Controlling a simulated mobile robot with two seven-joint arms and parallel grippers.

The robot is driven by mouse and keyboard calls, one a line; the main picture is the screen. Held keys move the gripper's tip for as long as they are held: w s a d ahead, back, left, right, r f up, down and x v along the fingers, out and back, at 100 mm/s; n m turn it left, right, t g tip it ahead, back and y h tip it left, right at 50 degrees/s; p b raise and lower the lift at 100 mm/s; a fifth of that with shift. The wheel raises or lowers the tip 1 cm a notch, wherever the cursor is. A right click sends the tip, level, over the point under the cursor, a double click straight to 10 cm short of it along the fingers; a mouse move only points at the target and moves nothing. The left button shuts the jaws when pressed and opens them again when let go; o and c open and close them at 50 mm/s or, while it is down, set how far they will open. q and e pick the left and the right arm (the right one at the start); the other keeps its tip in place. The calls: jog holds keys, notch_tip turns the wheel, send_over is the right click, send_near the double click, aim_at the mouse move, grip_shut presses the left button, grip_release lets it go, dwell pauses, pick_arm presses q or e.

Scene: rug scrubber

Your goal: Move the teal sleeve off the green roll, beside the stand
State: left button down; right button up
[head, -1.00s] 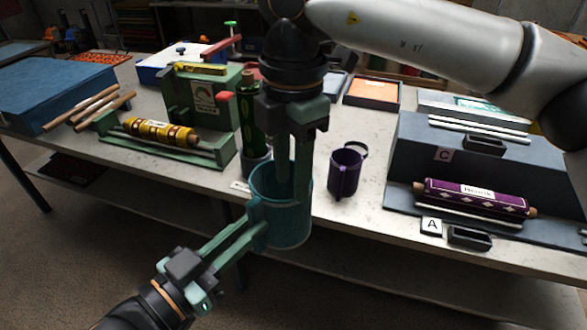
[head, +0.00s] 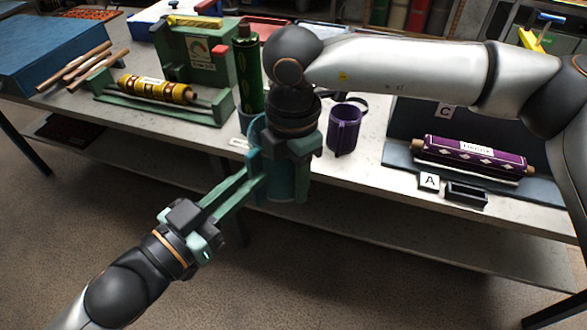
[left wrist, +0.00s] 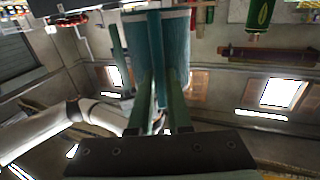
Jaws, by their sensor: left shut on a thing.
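The teal sleeve (head: 277,186) is an open-ended cylinder held upright in front of the table edge, apart from the green roll. My left gripper (head: 259,171) is shut on its wall; it fills the middle of the left wrist view (left wrist: 178,42). The green roll (head: 251,80) stands upright on the table behind, its lower end in a grey-teal cup-like holder (head: 245,122). It also shows at the top right of the left wrist view (left wrist: 259,14). My right gripper (head: 292,150) points down over the sleeve; its fingers are mostly hidden, so I cannot tell its opening.
A purple sleeve (head: 343,131) stands on the table right of the teal one. A purple roll (head: 470,157) lies on a grey rack marked A. A yellow roll (head: 157,89) lies in a green cradle at left. Open floor lies before the table.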

grip_shut()
pick_arm(q)
jog(key=shift+s+d+r, duration=0.1)
jog(key=shift+s+d, duration=0.05)
pick_arm(e)
jog(key=shift+w+a+r, duration=0.1)
jog(key=shift+a, duration=0.05)
dwell(1.0)
pick_arm(q)
jog(key=c, duration=0.8)
grip_release()
jog(key=shift+o, duration=0.2)
jog(key=shift+f, duration=0.2)
